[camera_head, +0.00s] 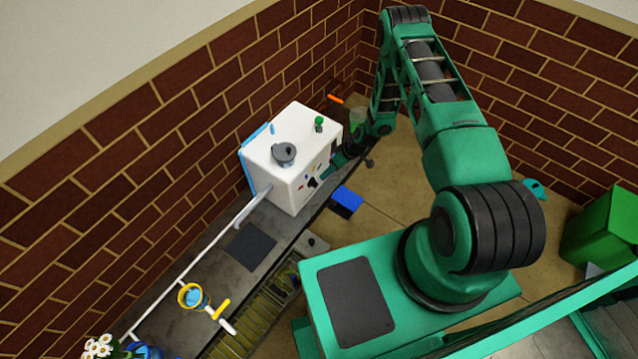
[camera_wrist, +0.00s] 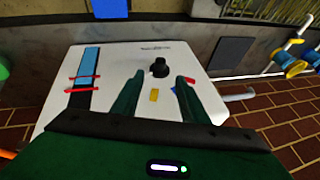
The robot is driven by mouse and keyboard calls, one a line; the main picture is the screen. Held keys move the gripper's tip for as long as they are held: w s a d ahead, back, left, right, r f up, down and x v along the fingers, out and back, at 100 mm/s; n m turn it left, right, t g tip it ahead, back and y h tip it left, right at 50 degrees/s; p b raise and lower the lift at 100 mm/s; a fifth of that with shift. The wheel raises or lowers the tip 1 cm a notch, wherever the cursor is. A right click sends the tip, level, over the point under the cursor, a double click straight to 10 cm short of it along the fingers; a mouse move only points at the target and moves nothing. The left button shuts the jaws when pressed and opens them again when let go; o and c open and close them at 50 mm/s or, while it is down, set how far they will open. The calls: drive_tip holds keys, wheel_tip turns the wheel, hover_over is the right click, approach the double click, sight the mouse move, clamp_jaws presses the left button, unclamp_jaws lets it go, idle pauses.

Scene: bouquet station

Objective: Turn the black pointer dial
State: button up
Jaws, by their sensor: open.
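The black pointer dial (camera_wrist: 160,67) is on the face of a white box in the wrist view. In the head view the dial (camera_head: 313,182) shows small on the box's front face. My gripper (camera_wrist: 159,79) is open, with its two green fingers apart and nothing between them. The fingers point toward the dial, which appears between and just past the fingertips. I cannot tell whether they touch the box face.
The white box (camera_head: 279,179) stands on a dark bench against the brick wall. Its face (camera_wrist: 118,62) also carries a blue strip with red markers (camera_wrist: 88,75) and a yellow patch (camera_wrist: 154,95). A grey knob (camera_head: 284,152) and green knob (camera_head: 319,122) are on top.

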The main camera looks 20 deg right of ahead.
sight(314, 184)
drive_tip(key=x, duration=1)
drive_tip(key=shift+f, duration=0.25)
drive_tip(key=shift+a, duration=0.15)
clamp_jaws()
